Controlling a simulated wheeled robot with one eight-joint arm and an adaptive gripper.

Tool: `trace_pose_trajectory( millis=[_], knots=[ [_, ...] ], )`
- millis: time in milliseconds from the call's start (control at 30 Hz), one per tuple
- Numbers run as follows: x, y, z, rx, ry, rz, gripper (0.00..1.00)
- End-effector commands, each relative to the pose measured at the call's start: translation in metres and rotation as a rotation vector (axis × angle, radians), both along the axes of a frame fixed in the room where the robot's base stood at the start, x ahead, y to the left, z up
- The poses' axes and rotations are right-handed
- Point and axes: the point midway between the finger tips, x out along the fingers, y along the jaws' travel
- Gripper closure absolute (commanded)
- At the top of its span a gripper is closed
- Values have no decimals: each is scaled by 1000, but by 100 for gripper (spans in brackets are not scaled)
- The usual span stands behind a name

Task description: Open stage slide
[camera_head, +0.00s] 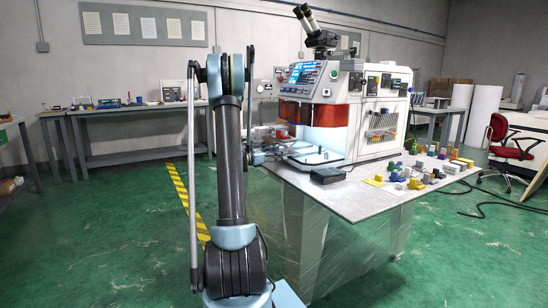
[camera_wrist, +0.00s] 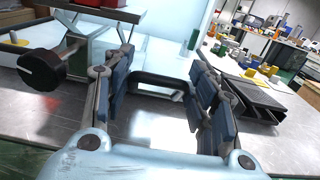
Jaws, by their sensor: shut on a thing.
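The machine (camera_head: 330,125) stands on the bench with an orange shield above a lit white work bay. In the wrist view, the pale stage slide (camera_wrist: 160,52) lies inside the bay, with a dark handle (camera_wrist: 152,82) at its front edge. My gripper (camera_wrist: 161,70) has one finger at each side of this handle and is shut on it. In the head view my gripper is mostly hidden behind my arm, near the left of the bay. How far the slide is out is hard to tell.
A black knob (camera_wrist: 42,70) is left of my fingers. A dark grey box (camera_head: 327,175) lies on the bench front (camera_head: 340,199), also right of my gripper in the wrist view (camera_wrist: 262,98). Several coloured blocks (camera_head: 415,178) cover the bench's right side. Open green floor lies in front.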

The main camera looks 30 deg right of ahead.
Motion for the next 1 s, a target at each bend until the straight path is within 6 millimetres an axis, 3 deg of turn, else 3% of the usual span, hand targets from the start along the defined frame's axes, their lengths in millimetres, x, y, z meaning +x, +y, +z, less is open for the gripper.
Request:
trace_pose_trajectory(
  millis=[67,600,767,1000],
  knots=[
    [-8,-2,-2,3,1,-16,38],
    [-2,3,0,1,0,-7,38],
    [-2,22,-1,1,0,-4,38],
    [-3,68,-1,1,1,-4,38]
  ],
)
